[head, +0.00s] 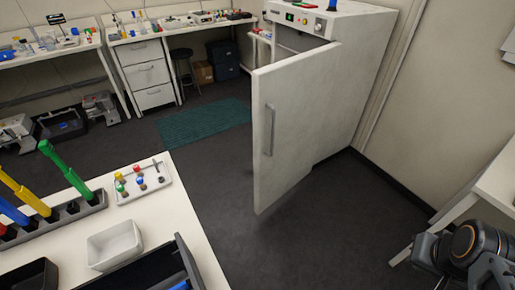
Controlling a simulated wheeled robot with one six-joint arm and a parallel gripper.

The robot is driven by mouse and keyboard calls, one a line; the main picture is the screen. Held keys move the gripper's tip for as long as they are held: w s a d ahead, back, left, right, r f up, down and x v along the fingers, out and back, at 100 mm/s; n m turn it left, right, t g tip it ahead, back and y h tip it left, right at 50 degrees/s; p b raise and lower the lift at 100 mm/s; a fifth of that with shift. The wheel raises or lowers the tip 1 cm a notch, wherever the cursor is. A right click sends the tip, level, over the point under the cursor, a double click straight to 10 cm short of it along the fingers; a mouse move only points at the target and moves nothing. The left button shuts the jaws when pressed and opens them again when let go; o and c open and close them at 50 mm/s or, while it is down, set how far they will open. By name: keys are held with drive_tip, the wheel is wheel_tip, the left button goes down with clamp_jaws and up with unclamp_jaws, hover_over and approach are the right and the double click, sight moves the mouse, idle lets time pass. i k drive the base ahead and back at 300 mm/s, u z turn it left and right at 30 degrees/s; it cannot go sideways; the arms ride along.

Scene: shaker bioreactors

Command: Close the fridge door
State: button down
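The white fridge (335,95) stands against the right wall, with a control panel along its top front. Its door (295,125) is open and swung out toward me, showing its outer face and a vertical grey handle (269,130) near its left edge. The fridge's interior is mostly hidden behind the door. Part of my arm (468,250) shows at the bottom right, well apart from the door. My gripper's fingers are not in the picture.
A white table (200,245) with a pipette rack (50,222), a small tray (143,184) and bins is at the lower left. Another white table edge (500,180) is at the right. Dark floor (320,240) lies clear before the door. Benches line the back wall.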

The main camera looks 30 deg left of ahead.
sight(291, 97)
drive_tip(key=u, duration=0.75)
drive_tip(key=i, duration=0.7)
drive_tip(key=u, duration=0.85)
drive_tip(key=i, duration=0.6)
drive_tip(key=u, duration=0.2)
